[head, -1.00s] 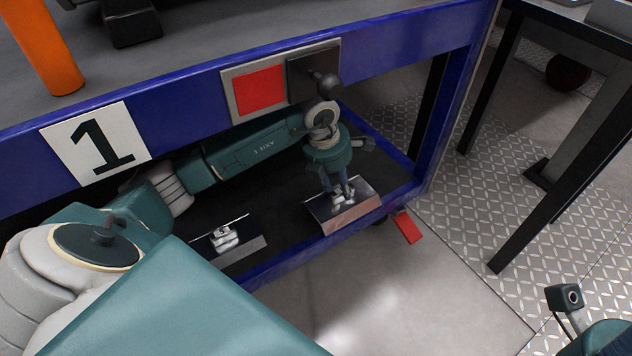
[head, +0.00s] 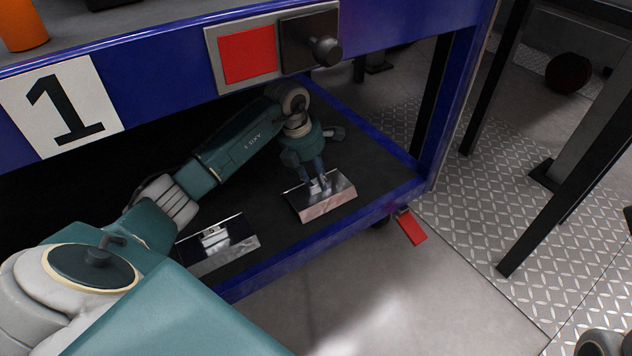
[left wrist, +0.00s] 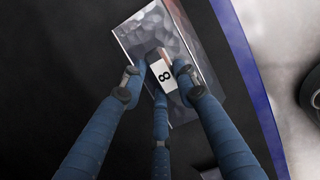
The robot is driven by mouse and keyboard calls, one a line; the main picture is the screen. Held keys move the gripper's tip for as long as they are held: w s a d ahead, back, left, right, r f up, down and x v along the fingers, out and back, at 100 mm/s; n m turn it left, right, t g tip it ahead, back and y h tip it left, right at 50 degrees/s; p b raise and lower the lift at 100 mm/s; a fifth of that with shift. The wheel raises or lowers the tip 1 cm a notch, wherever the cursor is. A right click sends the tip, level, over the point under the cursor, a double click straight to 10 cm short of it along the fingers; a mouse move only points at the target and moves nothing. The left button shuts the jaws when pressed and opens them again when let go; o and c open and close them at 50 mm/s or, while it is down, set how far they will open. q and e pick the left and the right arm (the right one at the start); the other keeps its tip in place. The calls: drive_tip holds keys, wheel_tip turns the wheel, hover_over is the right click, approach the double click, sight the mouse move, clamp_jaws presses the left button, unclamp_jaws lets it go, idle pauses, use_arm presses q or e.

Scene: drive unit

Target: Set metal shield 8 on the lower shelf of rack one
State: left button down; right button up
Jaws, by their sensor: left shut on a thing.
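Metal shield 8 (head: 332,203) is a shiny silver block with bent faces at the front right of the dark lower shelf (head: 375,163) of rack one, the blue rack with a "1" plate (head: 62,107). My left gripper (head: 318,183) reaches in under the upper deck and points down at the shield from above. In the left wrist view its fingers (left wrist: 160,82) are shut around the tab with the "8", and the shield's body (left wrist: 150,35) shows beyond them. The shield looks level at shelf height; I cannot tell whether its underside touches. My right gripper is not in view.
Another metal shield (head: 222,247), its label apparently 5, stands on the same shelf to the left. The shelf's blue front rim (head: 300,258) runs close by. A red pedal (head: 410,227) sticks out below the rack's corner. A black-legged table (head: 570,180) stands at right.

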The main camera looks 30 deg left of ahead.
use_arm(q)
drive_tip(key=shift+w+a, duration=0.1)
idle(0.3)
drive_tip(key=c, duration=1.3)
unclamp_jaws()
